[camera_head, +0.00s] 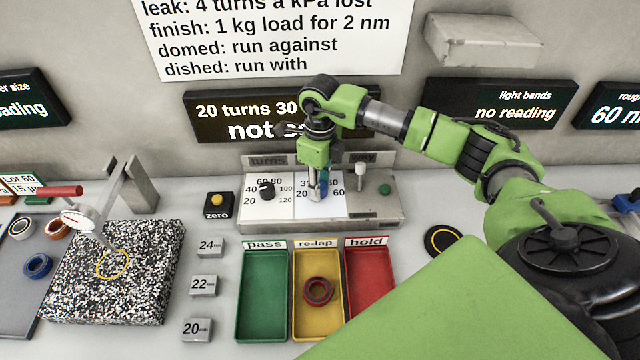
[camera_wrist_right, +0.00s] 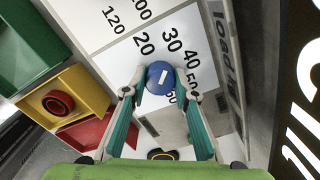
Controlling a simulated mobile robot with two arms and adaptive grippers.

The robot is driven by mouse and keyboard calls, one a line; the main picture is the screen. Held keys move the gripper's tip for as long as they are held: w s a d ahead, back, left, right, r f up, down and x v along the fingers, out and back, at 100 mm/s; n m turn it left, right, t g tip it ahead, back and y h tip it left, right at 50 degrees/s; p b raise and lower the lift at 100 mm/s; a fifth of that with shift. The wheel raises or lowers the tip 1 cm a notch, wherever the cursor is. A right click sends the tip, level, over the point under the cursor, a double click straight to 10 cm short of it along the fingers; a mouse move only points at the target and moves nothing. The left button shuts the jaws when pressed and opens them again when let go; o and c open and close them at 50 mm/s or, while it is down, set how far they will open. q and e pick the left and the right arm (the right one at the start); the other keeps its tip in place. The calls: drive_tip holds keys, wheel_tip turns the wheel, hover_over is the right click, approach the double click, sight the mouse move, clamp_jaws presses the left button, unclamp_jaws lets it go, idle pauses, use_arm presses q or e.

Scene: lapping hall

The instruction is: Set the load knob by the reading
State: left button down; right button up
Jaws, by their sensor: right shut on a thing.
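The load knob is blue with a white mark and shows in the right wrist view (camera_wrist_right: 158,78), on a white dial plate (camera_wrist_right: 148,47) with numbers from 20 to 60. The mark slants up and right; its exact number is unclear. My right gripper (camera_head: 318,192) is shut on this knob from above, with its fingers on either side, and largely hides it in the head view. The black turns knob (camera_head: 266,189) stands on the left dial of the same box. My left gripper is out of view.
Pass (camera_head: 263,333), re-lap (camera_head: 303,262) and hold (camera_head: 369,305) trays stand in front of the box; a dark red ring (camera_head: 318,291) lies in re-lap. Left are a zero button (camera_head: 218,200), several gauge blocks (camera_head: 203,285) and a speckled plate (camera_head: 130,295). A lever (camera_head: 361,173) stands right.

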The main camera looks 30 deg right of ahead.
drive_tip(key=o, duration=1.1)
wheel_tip(320, 180, up, 12)
